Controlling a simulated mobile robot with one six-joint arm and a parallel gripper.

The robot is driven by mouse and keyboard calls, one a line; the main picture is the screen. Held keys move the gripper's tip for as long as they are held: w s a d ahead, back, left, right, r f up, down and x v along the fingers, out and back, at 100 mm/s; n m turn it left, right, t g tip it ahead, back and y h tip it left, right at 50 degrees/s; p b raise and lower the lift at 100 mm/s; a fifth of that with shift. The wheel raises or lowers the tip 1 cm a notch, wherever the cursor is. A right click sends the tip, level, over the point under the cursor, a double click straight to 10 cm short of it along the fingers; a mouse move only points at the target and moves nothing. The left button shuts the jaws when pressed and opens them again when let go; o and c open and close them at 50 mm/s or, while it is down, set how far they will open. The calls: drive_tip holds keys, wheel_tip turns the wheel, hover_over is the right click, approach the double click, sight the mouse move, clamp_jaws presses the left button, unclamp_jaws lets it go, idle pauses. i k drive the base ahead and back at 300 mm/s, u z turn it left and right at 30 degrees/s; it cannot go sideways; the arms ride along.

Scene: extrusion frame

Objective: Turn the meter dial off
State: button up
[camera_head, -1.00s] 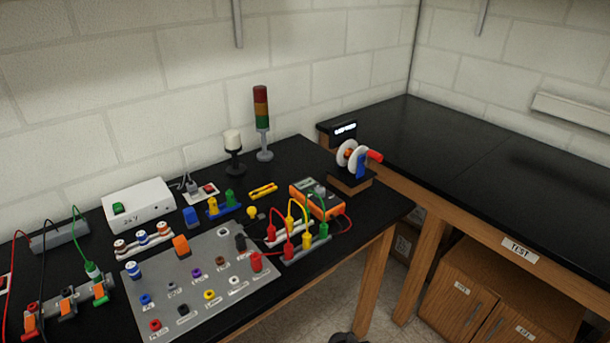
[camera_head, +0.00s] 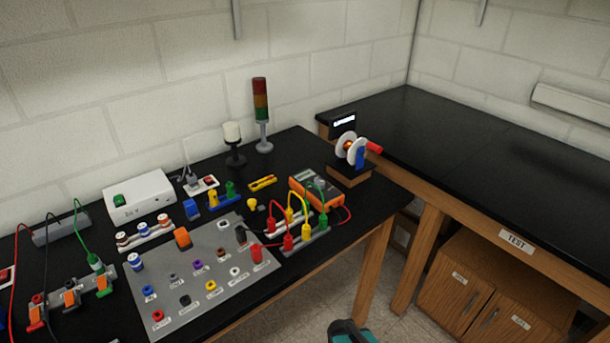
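The meter (camera_head: 303,184) is an orange-cased multimeter with a grey face, lying on the black bench near its right end. Its dial (camera_head: 320,184) shows as a small grey knob on the face; its pointer setting is too small to read. Red, yellow and green leads stand just in front of the meter and partly cover its near side. My gripper is not in view. A teal and black rounded part of my arm shows at the bottom edge, well in front of the bench and apart from the meter.
A grey panel of coloured sockets (camera_head: 205,290) lies left of the leads. A spool winder (camera_head: 351,152) stands behind and right of the meter. A signal tower (camera_head: 262,112) stands at the back. The right bench (camera_head: 470,150) is mostly clear.

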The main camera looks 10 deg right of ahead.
sight(319, 183)
drive_tip(key=k, duration=1)
